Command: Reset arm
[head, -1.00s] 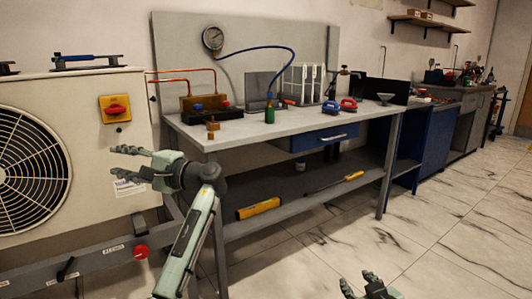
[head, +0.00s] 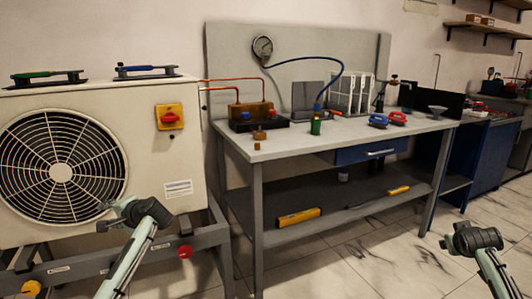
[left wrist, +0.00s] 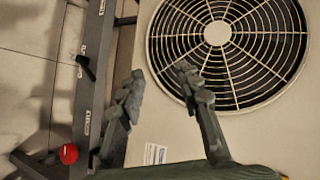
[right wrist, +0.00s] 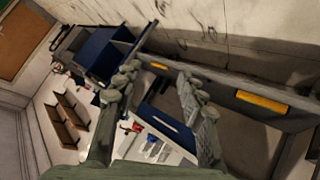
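My left gripper (head: 108,216) is in front of the beige fan unit (head: 180,143), low and right of its round fan grille (head: 62,172). In the left wrist view its two fingers (left wrist: 160,88) stand apart with nothing between them. My right gripper (head: 450,243) is low at the right of the head view, over the floor in front of the workbench (head: 262,152). In the right wrist view its fingers (right wrist: 155,88) are spread and empty. Neither gripper touches anything that I can see.
A yellow level (head: 298,216) lies on the lower shelf. A red-yellow switch (head: 170,117) is on the fan unit. Marble floor is clear ahead.

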